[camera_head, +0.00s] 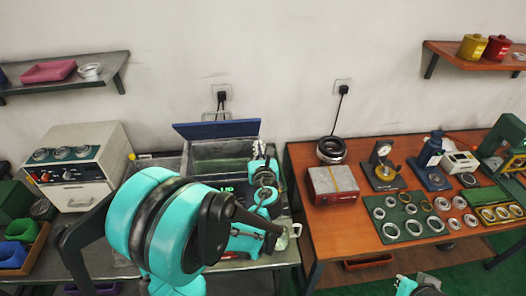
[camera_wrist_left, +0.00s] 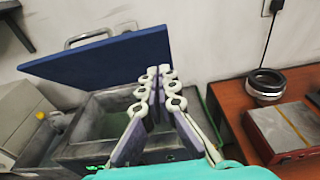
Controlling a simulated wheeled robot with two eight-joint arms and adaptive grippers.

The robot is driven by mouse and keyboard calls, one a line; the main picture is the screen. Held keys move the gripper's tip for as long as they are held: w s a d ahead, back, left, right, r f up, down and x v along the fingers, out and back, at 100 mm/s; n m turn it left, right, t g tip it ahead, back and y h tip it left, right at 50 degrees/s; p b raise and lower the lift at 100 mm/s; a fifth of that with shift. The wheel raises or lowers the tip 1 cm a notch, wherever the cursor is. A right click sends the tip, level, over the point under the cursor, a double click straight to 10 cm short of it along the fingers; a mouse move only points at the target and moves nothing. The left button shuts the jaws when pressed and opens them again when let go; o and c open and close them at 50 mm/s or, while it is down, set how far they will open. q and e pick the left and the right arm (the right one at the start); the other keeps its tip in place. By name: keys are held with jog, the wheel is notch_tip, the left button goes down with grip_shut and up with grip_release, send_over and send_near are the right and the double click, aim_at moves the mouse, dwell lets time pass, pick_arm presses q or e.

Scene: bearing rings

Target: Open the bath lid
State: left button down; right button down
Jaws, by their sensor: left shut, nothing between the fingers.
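The bath is a grey metal box (camera_head: 205,166) on the left table, and its inside is partly visible. It also shows in the left wrist view (camera_wrist_left: 72,152). Its blue lid (camera_head: 217,129) stands raised and tilted along the back edge, with a metal handle behind its top. In the left wrist view the lid (camera_wrist_left: 95,62) spans the upper left. My left gripper (camera_head: 259,149) is at the bath's right side, fingers pointing up. In the wrist view its fingertips (camera_wrist_left: 160,72) are together and empty, overlapping the lid's right end; contact is unclear. A small part of my right arm shows at bottom.
A white cabinet (camera_head: 80,165) with dials stands left of the bath. The wooden table (camera_head: 325,237) at right holds a red-sided block (camera_head: 333,184), a dark ring (camera_head: 331,149) and trays of bearing rings (camera_head: 405,229). Wall shelves hang above on both sides.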

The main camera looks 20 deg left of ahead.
aim_at(255, 119)
pick_arm(q)
jog(key=w+a, duration=0.1)
jog(key=w, duration=0.1)
jog(key=w+a, duration=0.1)
jog(key=w, duration=0.1)
jog(key=w+a+r, duration=0.1)
jog(key=w, duration=0.1)
jog(key=shift+a, duration=0.4)
jog(key=shift+w+a+r, duration=0.25)
jog(key=shift+w+r, duration=0.1)
jog(key=shift+r, duration=0.05)
jog(key=shift+r, duration=0.1)
jog(key=shift+w+a+r+g+p, duration=0.3)
jog(key=shift+w+r+p, duration=0.2)
jog(key=shift+p, duration=0.25)
jog(key=shift+w+a+r+g+p, duration=0.25)
jog(key=shift+w+r+g+p, duration=0.1)
jog(key=shift+r+p, duration=0.3)
jog(key=shift+g+h, duration=0.55)
jog(key=shift+h, duration=0.05)
jog(key=w+a+r+p, duration=0.2)
jog(key=w+p, duration=0.1)
jog(key=shift+w+r, duration=0.25)
jog(key=w+a+r, duration=0.2)
jog(key=w+a, duration=0.2)
jog(key=w, duration=0.3)
jog(key=shift+a+p, duration=0.2)
jog(key=shift+p, duration=0.25)
jog(key=shift+d, duration=0.1)
